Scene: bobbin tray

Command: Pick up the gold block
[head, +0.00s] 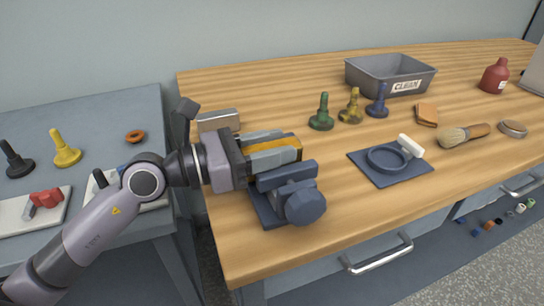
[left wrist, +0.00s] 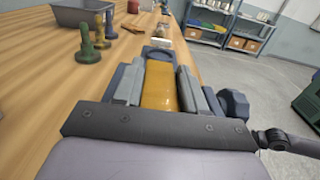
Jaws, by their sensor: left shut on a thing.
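The gold block (left wrist: 159,88) lies between the two grey fingers of my left gripper (left wrist: 159,90) in the left wrist view, with a finger along each side. In the head view only its gold top (head: 286,143) shows between the fingers of my left gripper (head: 280,155). The gripper is shut on the block above the near left part of the wooden table. A dark blue fixture with a faceted knob (head: 304,204) is just beside and below the fingers; the gripper hides part of it. I cannot tell whether the block touches anything beneath. My right gripper is not in view.
Green (head: 322,113), yellow (head: 351,107) and blue (head: 378,102) pegs stand behind. A grey bin (head: 389,76) is at the back. A blue plate with a ring (head: 390,160), a brush (head: 464,134) and a red bottle (head: 495,76) are to the right. A metallic block (head: 218,121) is behind my wrist.

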